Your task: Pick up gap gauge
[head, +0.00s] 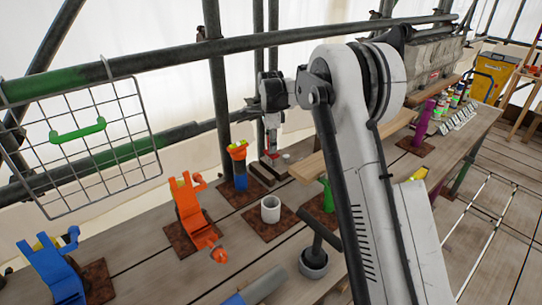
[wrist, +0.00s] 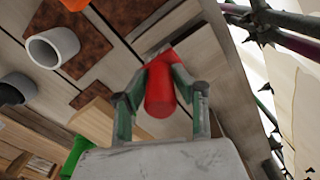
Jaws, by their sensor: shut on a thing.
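My gripper (wrist: 160,78) is shut on a red rounded piece (wrist: 160,92), which I take to be the gap gauge. In the wrist view the piece sits between the two grey-green fingers, its round end toward the camera. Its far end is partly hidden by the fingers. In the head view my gripper (head: 271,145) points down over the back part of the bench, and a little red (head: 270,155) shows at the fingers. I cannot tell whether the piece still touches the surface under it.
A white-grey cup (head: 270,209) stands in front of my gripper; it also shows in the wrist view (wrist: 52,48). An orange clamp-like figure (head: 188,205) and a blue one (head: 55,270) stand left. Scaffold tubes (head: 215,60) and a wire basket (head: 85,145) border the back.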

